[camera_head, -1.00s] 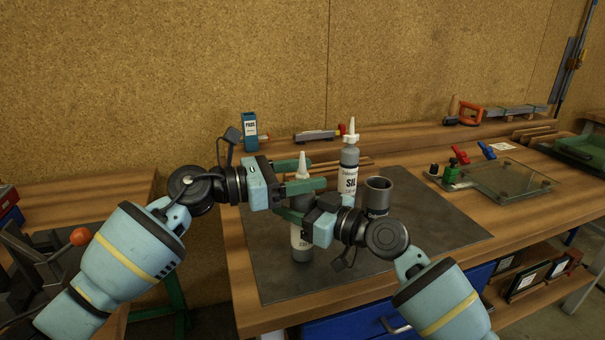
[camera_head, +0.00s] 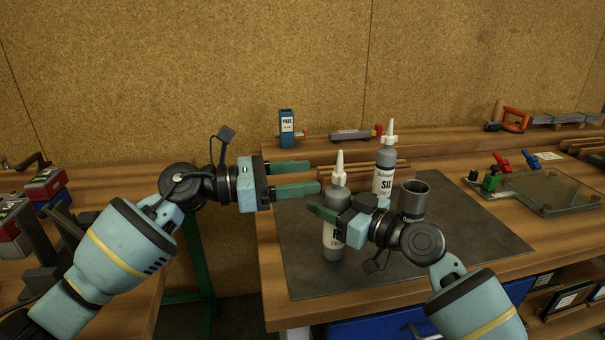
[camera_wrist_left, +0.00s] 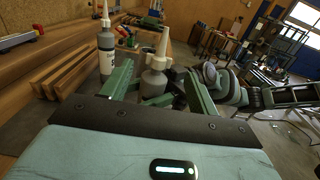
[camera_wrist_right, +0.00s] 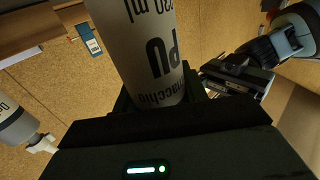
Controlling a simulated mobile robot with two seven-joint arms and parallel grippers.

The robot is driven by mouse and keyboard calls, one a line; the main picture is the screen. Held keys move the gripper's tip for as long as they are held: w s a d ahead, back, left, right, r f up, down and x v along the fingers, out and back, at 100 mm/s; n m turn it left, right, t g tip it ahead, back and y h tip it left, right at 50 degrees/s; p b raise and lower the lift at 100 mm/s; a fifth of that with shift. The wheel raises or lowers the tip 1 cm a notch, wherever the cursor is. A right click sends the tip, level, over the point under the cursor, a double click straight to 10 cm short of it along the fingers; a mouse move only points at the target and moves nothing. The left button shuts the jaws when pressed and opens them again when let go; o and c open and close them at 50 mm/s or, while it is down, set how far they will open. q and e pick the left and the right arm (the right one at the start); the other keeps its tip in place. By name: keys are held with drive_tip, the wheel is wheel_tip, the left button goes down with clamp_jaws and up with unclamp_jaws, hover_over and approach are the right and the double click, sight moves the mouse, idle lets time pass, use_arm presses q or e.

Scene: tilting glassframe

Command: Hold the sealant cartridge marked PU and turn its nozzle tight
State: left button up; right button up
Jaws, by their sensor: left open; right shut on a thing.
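The sealant cartridge marked PU (camera_head: 333,240) stands upright on the dark mat, grey with a white nozzle (camera_head: 340,168) on top. Its PU label (camera_wrist_right: 160,57) reads clearly in the right wrist view. My right gripper (camera_head: 324,212) is shut around the cartridge's body, hiding part of it. My left gripper (camera_head: 312,178) is open and empty, its fingers pointing at the cartridge just left of the nozzle, apart from it. In the left wrist view the nozzle (camera_wrist_left: 162,45) and cartridge top (camera_wrist_left: 153,82) show ahead between the open fingers.
A second cartridge marked SIL (camera_head: 384,175) stands close behind to the right, beside a dark grey cup (camera_head: 413,200). Wooden strips (camera_head: 352,172) lie behind. A glass plate (camera_head: 555,190) with clamps lies at the right. The mat's (camera_head: 465,235) right part is clear.

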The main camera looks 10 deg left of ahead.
drive_tip(key=o, duration=1.3)
drive_tip(key=v, duration=1.2)
drive_tip(key=shift+f, duration=0.1)
